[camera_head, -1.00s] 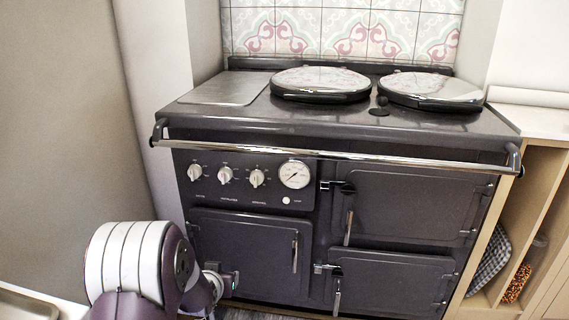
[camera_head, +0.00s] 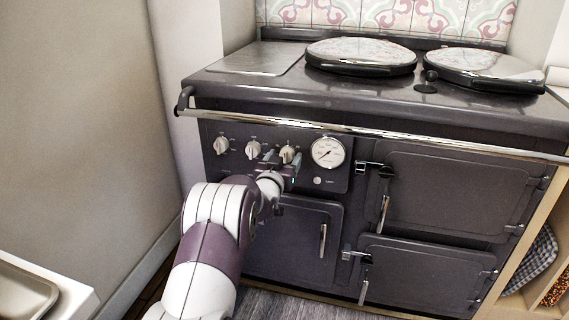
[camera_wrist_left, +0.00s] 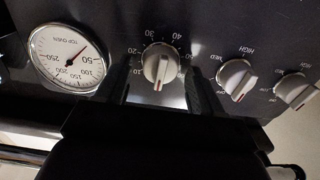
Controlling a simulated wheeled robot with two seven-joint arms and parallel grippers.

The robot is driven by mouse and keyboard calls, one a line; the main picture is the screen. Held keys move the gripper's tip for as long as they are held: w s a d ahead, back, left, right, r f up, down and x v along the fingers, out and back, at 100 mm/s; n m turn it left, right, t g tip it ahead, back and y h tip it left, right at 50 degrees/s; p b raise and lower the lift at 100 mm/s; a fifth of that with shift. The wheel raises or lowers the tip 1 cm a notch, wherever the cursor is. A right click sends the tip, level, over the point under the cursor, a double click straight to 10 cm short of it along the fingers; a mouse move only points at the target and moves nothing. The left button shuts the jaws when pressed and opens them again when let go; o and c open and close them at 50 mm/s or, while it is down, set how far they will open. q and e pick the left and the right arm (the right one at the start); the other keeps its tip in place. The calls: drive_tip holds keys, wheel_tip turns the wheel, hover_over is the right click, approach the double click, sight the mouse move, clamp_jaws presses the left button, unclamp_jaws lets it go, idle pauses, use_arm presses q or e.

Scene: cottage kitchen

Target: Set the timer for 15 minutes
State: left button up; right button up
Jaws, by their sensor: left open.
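The timer knob (camera_head: 287,153) is the rightmost of three pale knobs on the dark stove panel, beside the round gauge. In the left wrist view the timer knob (camera_wrist_left: 160,63) is ringed by minute numbers such as 30 and 40. A red mark shows on its lower side in that view. My left gripper (camera_head: 281,160) is open in front of the panel. In the wrist view its dark fingers (camera_wrist_left: 160,78) stand on either side of the knob, with a gap to each side. Whether they reach over the knob's full depth I cannot tell. My right gripper is out of view.
The oven gauge (camera_wrist_left: 67,57) and two other knobs (camera_wrist_left: 237,78) flank the timer. A chrome rail (camera_head: 350,130) runs above the panel. An oven door (camera_head: 290,235) with an upright handle is below. A wall stands at left.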

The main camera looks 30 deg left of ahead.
use_arm(q)
drive_tip(key=shift+w, duration=0.25)
drive_tip(key=shift+c, duration=0.3)
drive_tip(key=c, duration=1)
drive_tip(key=shift+o, duration=0.2)
drive_tip(key=shift+m, duration=0.3)
